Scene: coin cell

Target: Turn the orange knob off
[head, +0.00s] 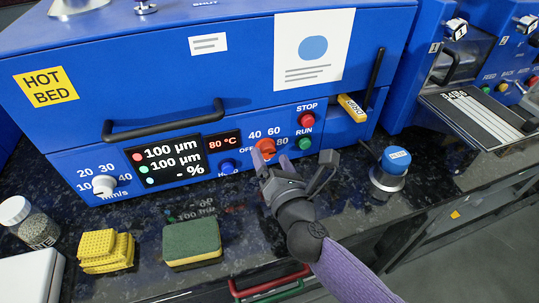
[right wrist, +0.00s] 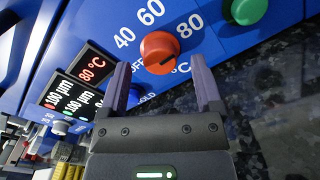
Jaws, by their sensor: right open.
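The orange knob (head: 265,148) sits on the blue front panel, with OFF at its left and 40, 60 and 80 around it. In the right wrist view the knob (right wrist: 159,52) carries a dark line that seems to slant toward the 80 side. My right gripper (head: 273,166) is just in front of the knob, open and empty. In the right wrist view its two fingers stand to either side of the knob, with no clear contact; the exact depth is hard to tell. The small display (head: 224,143) reads 80 °C. My left gripper is not in view.
The red STOP (head: 307,120) and green RUN (head: 305,143) buttons are right of the knob; a blue knob (head: 228,167) is below left. A blue-capped jar (head: 391,168), a green-yellow sponge (head: 191,244) and yellow pads (head: 106,251) stand on the dark counter. A black handle (head: 165,122) juts out above.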

